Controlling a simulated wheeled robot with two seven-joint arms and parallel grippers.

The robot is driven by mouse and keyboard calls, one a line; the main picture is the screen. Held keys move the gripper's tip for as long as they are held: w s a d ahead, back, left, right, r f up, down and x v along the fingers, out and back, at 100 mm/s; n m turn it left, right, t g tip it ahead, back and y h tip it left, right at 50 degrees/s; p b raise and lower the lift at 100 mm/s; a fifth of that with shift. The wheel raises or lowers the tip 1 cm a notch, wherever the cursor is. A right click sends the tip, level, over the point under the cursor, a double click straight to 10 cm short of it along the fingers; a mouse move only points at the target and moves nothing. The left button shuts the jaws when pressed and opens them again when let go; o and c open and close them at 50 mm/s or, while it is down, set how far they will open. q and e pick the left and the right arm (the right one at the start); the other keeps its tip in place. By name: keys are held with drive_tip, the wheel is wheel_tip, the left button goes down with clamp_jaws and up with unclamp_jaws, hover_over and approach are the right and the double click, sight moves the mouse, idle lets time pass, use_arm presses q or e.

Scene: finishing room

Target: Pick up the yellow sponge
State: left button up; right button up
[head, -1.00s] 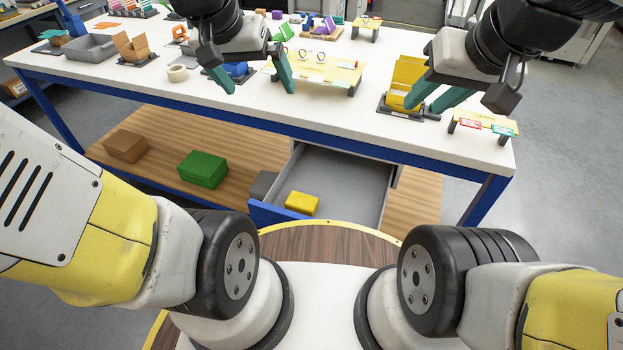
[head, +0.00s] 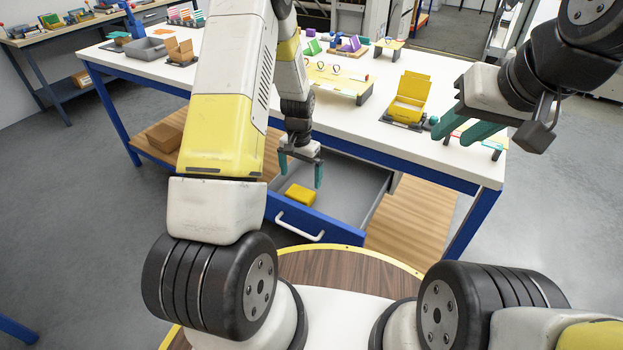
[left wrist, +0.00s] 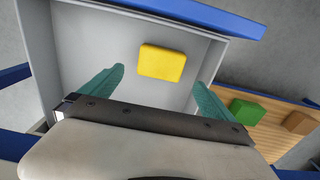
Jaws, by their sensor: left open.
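The yellow sponge (head: 300,195) lies flat in the open grey drawer (head: 345,205), near its front left part. It also shows in the left wrist view (left wrist: 162,62), ahead of and between my two teal fingertips. My left gripper (head: 301,178) is open and empty, pointing down above the drawer. In the left wrist view its fingers (left wrist: 160,78) stand wide apart on either side of the sponge, not touching it. My right gripper (head: 465,122) is empty with its fingers apart, over the right end of the table.
The drawer's blue front with a white handle (head: 300,227) faces me. The white tabletop (head: 345,120) overhangs the drawer's back. A green box (left wrist: 244,112) and a brown box (left wrist: 298,122) lie on the wooden shelf beside the drawer. A yellow open box (head: 410,100) stands on the table.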

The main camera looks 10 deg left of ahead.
sight(300, 193)
use_arm(q)
drive_tip(key=f, duration=0.8)
drive_tip(key=shift+s+a, duration=0.15)
drive_tip(key=shift+s, duration=0.05)
drive_tip(key=c, duration=1.3)
drive_tip(key=shift+o, duration=0.2)
wheel_tip(300, 193, up, 10)
